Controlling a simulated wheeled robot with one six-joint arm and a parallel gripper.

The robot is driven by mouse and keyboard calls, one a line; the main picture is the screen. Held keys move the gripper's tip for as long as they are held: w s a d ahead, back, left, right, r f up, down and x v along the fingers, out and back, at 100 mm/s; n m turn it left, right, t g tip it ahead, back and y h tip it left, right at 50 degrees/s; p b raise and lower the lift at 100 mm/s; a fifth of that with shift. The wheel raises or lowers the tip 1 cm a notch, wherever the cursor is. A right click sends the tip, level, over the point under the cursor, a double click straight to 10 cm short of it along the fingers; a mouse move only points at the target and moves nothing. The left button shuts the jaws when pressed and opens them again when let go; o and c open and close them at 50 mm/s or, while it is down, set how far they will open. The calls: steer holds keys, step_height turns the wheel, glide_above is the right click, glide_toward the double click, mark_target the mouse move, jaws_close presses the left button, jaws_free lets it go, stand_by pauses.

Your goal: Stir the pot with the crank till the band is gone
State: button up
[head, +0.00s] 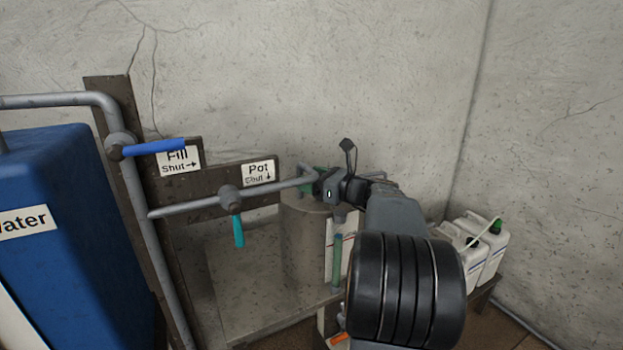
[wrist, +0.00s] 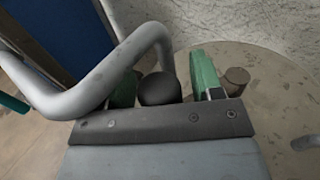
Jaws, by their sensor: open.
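My gripper (head: 318,184) is over the top of the grey round pot (head: 302,245). In the wrist view my gripper (wrist: 163,82) has its green fingers apart, one on each side of a dark round knob (wrist: 158,90), apparently the crank's handle. Whether the fingers touch it I cannot tell. A short brownish post (wrist: 237,77) stands on the pot's lid (wrist: 270,110), just right of the right finger. The crank's arm is hidden. A green upright tube (head: 337,262) stands at the pot's front by a white panel; no band can be made out.
A bent grey pipe (wrist: 110,75) passes close beside my left finger. The teal Pot valve handle (head: 238,231) hangs down; the blue Fill handle (head: 153,147) lies level. A blue water tank (head: 55,250) stands left, white jugs (head: 488,243) right.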

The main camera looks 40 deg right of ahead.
jaws_close()
stand_by(0.6)
